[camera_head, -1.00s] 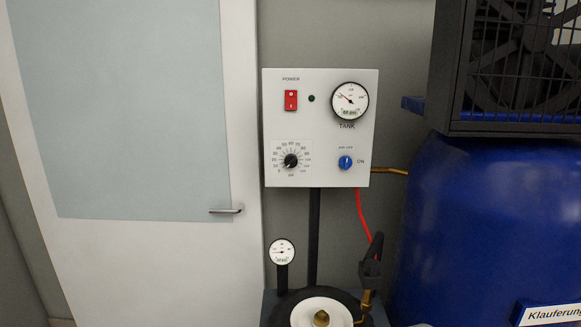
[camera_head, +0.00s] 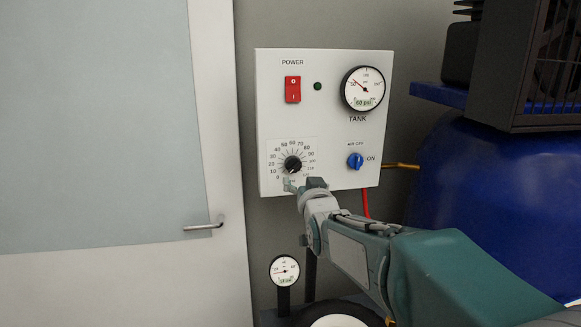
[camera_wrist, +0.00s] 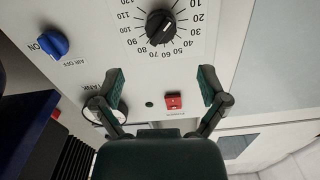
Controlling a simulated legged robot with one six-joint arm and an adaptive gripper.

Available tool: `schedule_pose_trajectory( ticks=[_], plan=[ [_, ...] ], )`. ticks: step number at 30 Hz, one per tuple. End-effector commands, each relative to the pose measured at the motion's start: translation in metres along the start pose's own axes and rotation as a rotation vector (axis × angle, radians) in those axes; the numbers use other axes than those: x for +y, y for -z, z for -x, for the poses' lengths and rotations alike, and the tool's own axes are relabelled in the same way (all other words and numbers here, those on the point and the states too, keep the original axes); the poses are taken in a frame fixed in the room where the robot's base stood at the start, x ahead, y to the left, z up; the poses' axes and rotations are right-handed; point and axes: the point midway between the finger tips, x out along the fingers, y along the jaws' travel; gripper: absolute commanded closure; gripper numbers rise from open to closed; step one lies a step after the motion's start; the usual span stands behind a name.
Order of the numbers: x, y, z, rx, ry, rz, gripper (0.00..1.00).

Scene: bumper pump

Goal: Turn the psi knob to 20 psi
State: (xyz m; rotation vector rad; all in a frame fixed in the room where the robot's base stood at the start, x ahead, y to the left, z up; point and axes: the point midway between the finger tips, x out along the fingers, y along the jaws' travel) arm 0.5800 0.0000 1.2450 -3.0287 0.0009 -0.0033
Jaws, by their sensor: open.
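The psi knob (camera_head: 292,165) is a black round knob on a numbered dial at the lower left of the white control panel (camera_head: 325,140). It also shows near the top of the wrist view (camera_wrist: 160,27), where the panel appears upside down. A white pointer mark shows on the knob, but its exact reading is too small to tell. My gripper (camera_head: 303,184) is just below the knob in the head view. In the wrist view my gripper (camera_wrist: 162,80) has its two fingers spread wide, with nothing between them. The knob lies beyond the fingertips, roughly centred between them.
A red power switch (camera_head: 293,89), a tank gauge (camera_head: 363,88) reading 60 psi and a blue air knob (camera_head: 355,161) share the panel. A small gauge (camera_head: 284,270) stands below. A blue tank (camera_head: 480,190) is right, a door (camera_head: 100,130) left.

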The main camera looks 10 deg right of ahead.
Motion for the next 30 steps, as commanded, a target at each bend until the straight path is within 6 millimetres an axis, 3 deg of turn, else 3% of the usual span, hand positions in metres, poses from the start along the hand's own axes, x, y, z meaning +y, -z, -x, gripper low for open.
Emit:
schedule_pose_trajectory(
  ticks=[15, 28, 30],
  plan=[
    [-0.006, -0.002, -0.084, -0.003, 0.001, 0.006, 0.07],
    [-0.006, -0.002, -0.095, -0.003, 0.000, 0.006, 0.07],
    [-0.006, -0.002, -0.095, -0.003, 0.000, 0.006, 0.38]
  ],
)
